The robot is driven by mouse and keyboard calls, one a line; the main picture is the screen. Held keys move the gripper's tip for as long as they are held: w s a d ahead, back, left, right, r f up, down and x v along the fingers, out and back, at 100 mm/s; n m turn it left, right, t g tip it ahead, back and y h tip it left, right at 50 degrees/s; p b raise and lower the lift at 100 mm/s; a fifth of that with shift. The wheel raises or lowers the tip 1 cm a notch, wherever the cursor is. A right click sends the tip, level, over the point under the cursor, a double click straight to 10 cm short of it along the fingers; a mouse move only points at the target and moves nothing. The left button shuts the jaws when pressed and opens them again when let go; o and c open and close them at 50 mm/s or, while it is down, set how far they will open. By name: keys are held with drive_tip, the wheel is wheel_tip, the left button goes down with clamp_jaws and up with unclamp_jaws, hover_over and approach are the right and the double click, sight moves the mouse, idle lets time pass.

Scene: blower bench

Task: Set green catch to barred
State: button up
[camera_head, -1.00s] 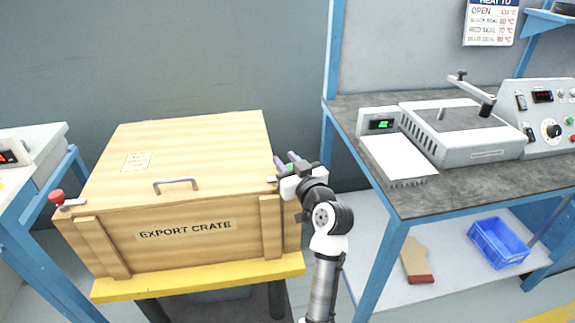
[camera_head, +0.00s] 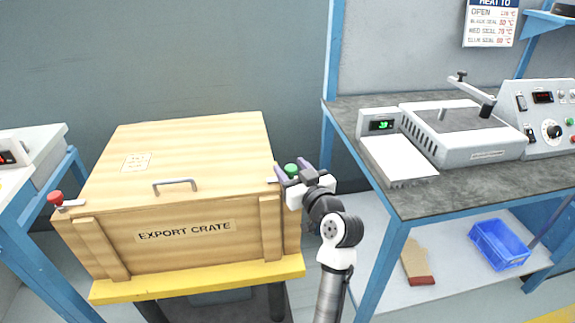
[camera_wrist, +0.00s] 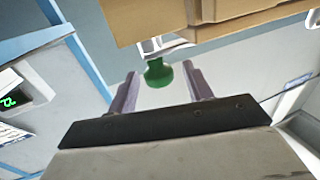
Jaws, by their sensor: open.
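The green catch (camera_head: 291,169) has a round green knob at the right front corner of the export crate (camera_head: 160,205). In the wrist view its knob (camera_wrist: 158,73) sits at a metal bracket on the crate's edge. My gripper (camera_head: 289,174) is open at the knob, with its purple fingers on either side. In the wrist view the fingers (camera_wrist: 160,88) stand apart, left and right of the knob, with gaps to it. The catch's bar is mostly hidden in the head view.
A red-knobbed catch (camera_head: 57,198) is at the crate's left front corner. The crate lid has a metal handle (camera_head: 175,185). A workbench (camera_head: 440,190) with a sealing machine (camera_head: 465,132) stands close on the right, its blue post near my arm.

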drive_tip(key=b+v, duration=0.1)
drive_tip(key=v, duration=0.9)
drive_tip(key=shift+s+d, duration=0.2)
drive_tip(key=shift+s, duration=0.15)
